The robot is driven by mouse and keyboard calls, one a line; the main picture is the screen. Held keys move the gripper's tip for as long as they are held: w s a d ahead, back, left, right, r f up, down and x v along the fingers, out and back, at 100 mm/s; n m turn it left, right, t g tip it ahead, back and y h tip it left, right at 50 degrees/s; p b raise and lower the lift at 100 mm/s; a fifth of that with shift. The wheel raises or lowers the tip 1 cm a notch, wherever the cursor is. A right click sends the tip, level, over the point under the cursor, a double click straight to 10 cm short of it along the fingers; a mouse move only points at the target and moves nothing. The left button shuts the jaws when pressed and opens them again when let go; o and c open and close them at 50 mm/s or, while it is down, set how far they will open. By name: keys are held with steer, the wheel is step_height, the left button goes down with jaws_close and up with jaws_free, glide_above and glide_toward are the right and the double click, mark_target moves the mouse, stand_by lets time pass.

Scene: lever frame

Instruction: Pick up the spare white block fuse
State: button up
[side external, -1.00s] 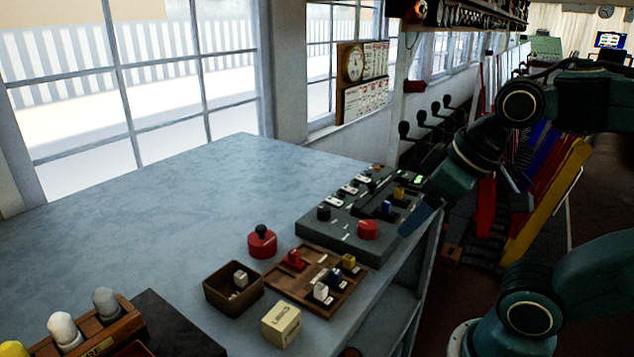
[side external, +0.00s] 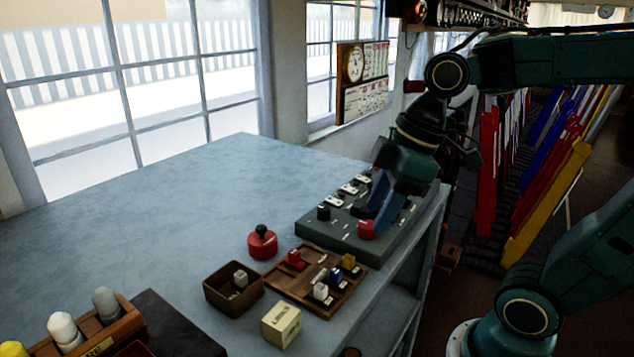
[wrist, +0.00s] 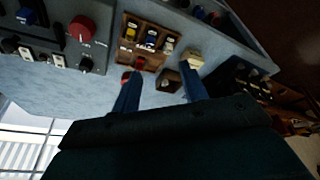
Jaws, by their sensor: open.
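A white block fuse (side external: 320,291) stands in the front part of the wooden tray (side external: 285,298), beside a blue fuse (side external: 336,275) and a yellow one (side external: 348,262). In the wrist view the white fuse (wrist: 168,43) is at the right end of that row. Another pale block (side external: 240,279) sits in the small brown box (side external: 222,300) left of the tray. My gripper (side external: 371,212) is open over the grey panel (side external: 312,232), above and behind the tray, apart from the fuses. In the wrist view its two fingers (wrist: 160,80) are wide apart with nothing held.
A red fuse (side external: 295,259) lies in the tray's back part. A red round object with a black knob (side external: 262,243) stands behind the brown box. A cream box (side external: 281,325) is in front of the tray. The panel carries a red knob.

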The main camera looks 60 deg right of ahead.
steer(key=w+f+n+g+y, duration=0.1)
steer(key=w+n+g+y, duration=0.1)
steer(key=w+n, duration=0.4)
steer(key=n+g, duration=0.1)
steer(key=n, duration=0.3)
steer(key=shift+w+f+n+y, duration=0.25)
steer(key=shift+w+n+y, duration=0.05)
steer(key=shift+w, duration=0.1)
steer(key=shift+f, duration=0.1)
glide_above(321, 286)
steer(key=d, duration=0.3)
steer(key=shift+a+f, duration=0.15)
steer(key=shift+f, duration=3.75)
steer(key=shift+f, duration=0.1)
steer(key=shift+x, duration=2.5)
steer(key=shift+s+a, duration=0.1)
steer(key=shift+c, duration=0.4)
jaws_close()
